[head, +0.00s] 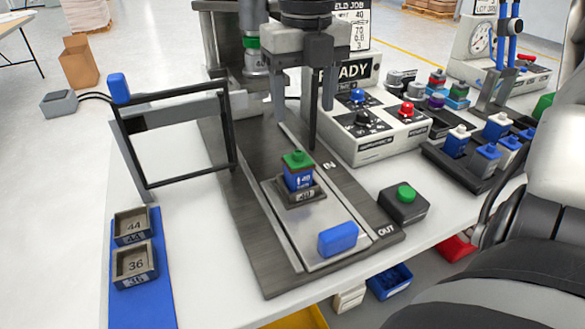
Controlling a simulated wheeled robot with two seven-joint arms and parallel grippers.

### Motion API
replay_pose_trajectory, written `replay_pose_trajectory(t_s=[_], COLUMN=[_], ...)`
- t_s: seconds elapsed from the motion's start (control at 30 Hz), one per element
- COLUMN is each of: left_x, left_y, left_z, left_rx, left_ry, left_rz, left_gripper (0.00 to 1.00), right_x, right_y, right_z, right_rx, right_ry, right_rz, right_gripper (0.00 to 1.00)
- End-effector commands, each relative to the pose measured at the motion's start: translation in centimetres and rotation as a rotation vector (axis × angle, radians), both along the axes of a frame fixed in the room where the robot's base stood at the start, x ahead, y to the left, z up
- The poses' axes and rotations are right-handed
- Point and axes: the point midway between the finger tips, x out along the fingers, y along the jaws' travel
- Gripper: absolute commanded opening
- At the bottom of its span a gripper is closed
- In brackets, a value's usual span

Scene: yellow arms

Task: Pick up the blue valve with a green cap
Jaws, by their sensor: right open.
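The blue valve with a green cap (298,180) stands upright in a small dark holder marked 40 (304,197), on the grey sliding plate (290,235) of the fixture. My left gripper is not in view.
A blue handle (338,238) is at the plate's near end. A framed guard (232,128) stands left of the plate. Right are a green button box (404,206), control box (385,146) and valve rack (462,177). Trays (132,226) sit left.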

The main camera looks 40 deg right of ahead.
Motion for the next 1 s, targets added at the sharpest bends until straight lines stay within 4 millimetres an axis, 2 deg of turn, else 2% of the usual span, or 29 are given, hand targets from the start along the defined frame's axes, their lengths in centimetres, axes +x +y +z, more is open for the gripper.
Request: replay_pose_trajectory(t_s=[0.1,0.23,0.47,0.8,1.0], left_x=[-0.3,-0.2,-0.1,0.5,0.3], left_y=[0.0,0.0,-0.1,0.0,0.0], left_z=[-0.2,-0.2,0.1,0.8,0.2], left_rx=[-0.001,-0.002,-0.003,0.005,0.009], left_ry=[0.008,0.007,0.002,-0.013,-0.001], left_rz=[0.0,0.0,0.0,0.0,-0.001], left_gripper=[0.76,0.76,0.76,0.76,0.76], right_x=[-0.1,0.0,0.0,0.2,0.3], right_y=[0.0,0.0,0.1,0.7,0.7], right_z=[-2.8,-4.9,-6.4,-10.9,-11.3], right_rx=[0.001,0.0,0.001,0.001,0.001], right_ry=[0.007,0.004,0.002,0.004,0.0], right_rz=[0.001,0.0,-0.001,-0.001,0.0], right_gripper=[0.62,0.62,0.62,0.62,0.62])
